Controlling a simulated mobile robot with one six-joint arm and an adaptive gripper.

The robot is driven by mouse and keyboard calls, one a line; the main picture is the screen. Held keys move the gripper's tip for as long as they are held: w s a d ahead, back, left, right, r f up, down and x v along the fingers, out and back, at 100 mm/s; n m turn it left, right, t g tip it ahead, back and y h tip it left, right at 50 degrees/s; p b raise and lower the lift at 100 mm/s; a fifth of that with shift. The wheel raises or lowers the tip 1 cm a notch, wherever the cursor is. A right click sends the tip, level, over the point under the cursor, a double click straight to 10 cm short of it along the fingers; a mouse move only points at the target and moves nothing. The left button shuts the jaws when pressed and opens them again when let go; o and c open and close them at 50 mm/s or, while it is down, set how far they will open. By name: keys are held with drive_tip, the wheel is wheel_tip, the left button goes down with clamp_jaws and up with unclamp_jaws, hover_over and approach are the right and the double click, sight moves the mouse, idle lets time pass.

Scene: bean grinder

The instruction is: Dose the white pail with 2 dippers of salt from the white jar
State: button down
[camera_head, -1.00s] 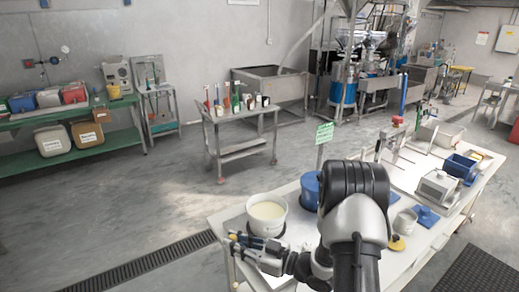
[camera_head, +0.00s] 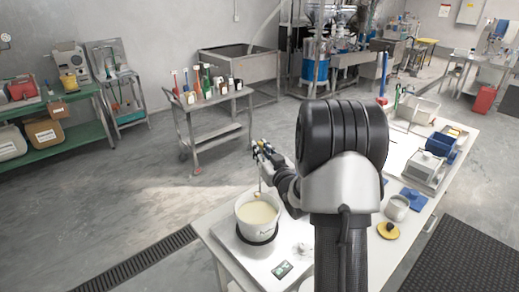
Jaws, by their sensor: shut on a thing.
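The white pail (camera_head: 241,228) stands at the near left of the white table, with a pale creamy content inside and a dark ring around its base. My gripper (camera_head: 264,155) is above and behind the pail's rim, partly hidden by my arm. It is shut on a thin dipper (camera_head: 260,183), which hangs down over the pail's far side. I cannot tell whether the dipper holds salt. A small white jar (camera_head: 396,208) stands open to the right of my arm, with a yellow lid (camera_head: 388,231) lying beside it. Its inside is too small to make out.
A scale display (camera_head: 283,269) shows in front of the pail. Blue lids (camera_head: 414,198) and a grey boxy device (camera_head: 427,168) stand farther right on the table. A grey cart (camera_head: 213,104) with several bottles and tools is behind, across open floor. My arm hides the table's middle.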

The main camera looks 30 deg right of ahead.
drive_tip(key=shift+s+r, duration=0.1)
drive_tip(key=shift+s, duration=0.05)
drive_tip(key=shift+b, duration=0.55)
drive_tip(key=s+d+f+m+t+h+b, duration=0.1)
drive_tip(key=s+d+f+m+h+b, duration=0.1)
drive_tip(key=s+d+f+m+b, duration=0.2)
drive_tip(key=s+d+f+m+t+h+b, duration=0.1)
drive_tip(key=s+d+f+m+h+b, duration=0.2)
drive_tip(key=d+f+m+b, duration=0.4)
drive_tip(key=shift+s+d+f+m+b, duration=0.4)
drive_tip(key=shift+s+d+f+m, duration=0.35)
drive_tip(key=shift+d+f+m, duration=1.65)
drive_tip(key=shift+a+r+m, duration=0.5)
drive_tip(key=shift+a+r, duration=0.05)
drive_tip(key=shift+r, duration=0.15)
